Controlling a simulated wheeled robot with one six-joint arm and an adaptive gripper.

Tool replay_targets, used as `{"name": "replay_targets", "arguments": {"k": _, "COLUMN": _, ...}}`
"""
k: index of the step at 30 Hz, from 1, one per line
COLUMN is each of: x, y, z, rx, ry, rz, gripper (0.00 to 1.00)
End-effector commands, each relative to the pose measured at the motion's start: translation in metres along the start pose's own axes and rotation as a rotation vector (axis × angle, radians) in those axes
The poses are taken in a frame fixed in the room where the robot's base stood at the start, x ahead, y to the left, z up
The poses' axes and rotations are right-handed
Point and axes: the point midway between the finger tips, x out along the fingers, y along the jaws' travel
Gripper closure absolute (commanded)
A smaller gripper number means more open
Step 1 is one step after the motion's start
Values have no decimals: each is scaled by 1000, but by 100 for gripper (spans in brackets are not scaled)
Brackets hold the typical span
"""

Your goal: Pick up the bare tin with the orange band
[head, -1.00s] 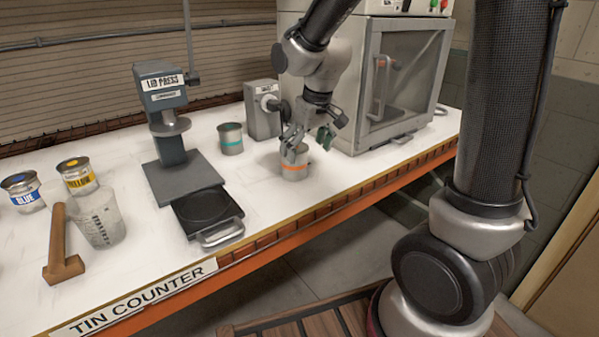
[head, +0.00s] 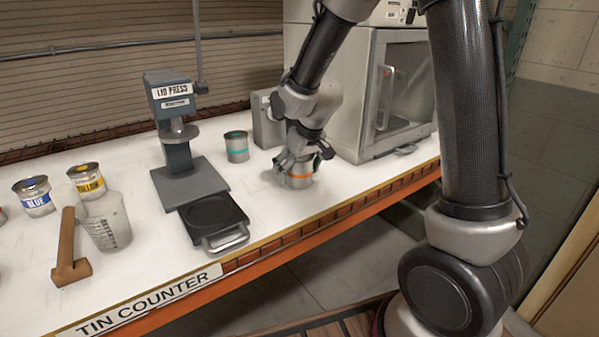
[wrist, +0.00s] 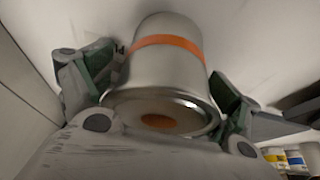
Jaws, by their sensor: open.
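The bare tin with the orange band (head: 299,178) stands upright on the white counter, right of the lid press. My gripper (head: 304,160) is down over this tin from above. In the wrist view the orange-banded tin (wrist: 168,72) fills the middle, with its rim toward the camera and something orange-brown inside. The fingers of my gripper (wrist: 165,95) are apart, one on each side of the tin. I cannot tell whether either finger touches it. My wrist hides part of the tin's top in the head view.
The lid press (head: 180,140) has a black plate in front. A clear beaker (head: 107,222), brown mallet (head: 70,250), blue tin (head: 37,196) and yellow tin (head: 86,181) are left. A glass-doored cabinet (head: 392,95) stands close right.

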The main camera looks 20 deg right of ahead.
Motion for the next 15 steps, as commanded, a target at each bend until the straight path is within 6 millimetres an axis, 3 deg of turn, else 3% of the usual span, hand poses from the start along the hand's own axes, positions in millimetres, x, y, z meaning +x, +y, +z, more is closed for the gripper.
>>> {"name": "replay_targets", "arguments": {"k": 3, "x": 0, "y": 0, "z": 0, "rx": 0, "ry": 0, "rz": 0, "gripper": 10}}
{"name": "replay_targets", "arguments": {"k": 11, "x": -1, "y": 0, "z": 0, "rx": 0, "ry": 0, "rz": 0, "gripper": 58}}
{"name": "replay_targets", "arguments": {"k": 15, "x": 0, "y": 0, "z": 0, "rx": 0, "ry": 0, "rz": 0, "gripper": 62}}
